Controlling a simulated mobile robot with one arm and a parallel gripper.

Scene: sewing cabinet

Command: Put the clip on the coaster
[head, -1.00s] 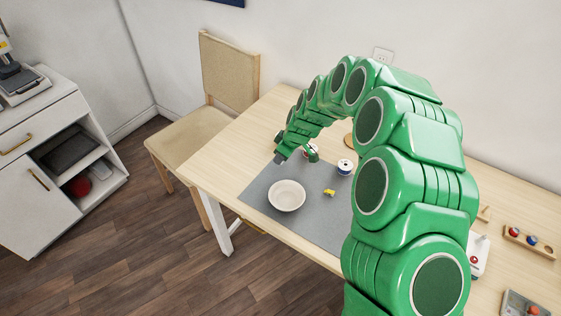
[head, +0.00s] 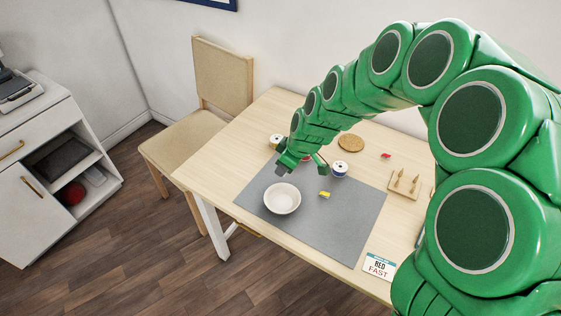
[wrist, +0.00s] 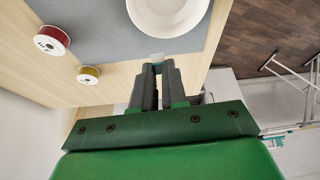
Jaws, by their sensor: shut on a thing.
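My gripper (wrist: 158,75) is shut on a small pale and teal piece (wrist: 157,59), which I take to be the clip; only its tip shows past the fingertips in the wrist view. In the head view my gripper (head: 284,169) is over the back left of the grey mat, just behind the white bowl, and the held piece cannot be made out. The coaster, a round cork disc (head: 350,143), lies flat on the table behind the mat, to the right of my gripper. Its visible top is bare.
The white bowl (head: 282,198) and a small yellow item (head: 324,195) are on the grey mat (head: 340,222). A blue spool (head: 340,168) stands between mat and coaster. A yellow spool (head: 277,141), a peg stand (head: 404,184), a red item (head: 386,155) and a card (head: 380,267) surround them.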

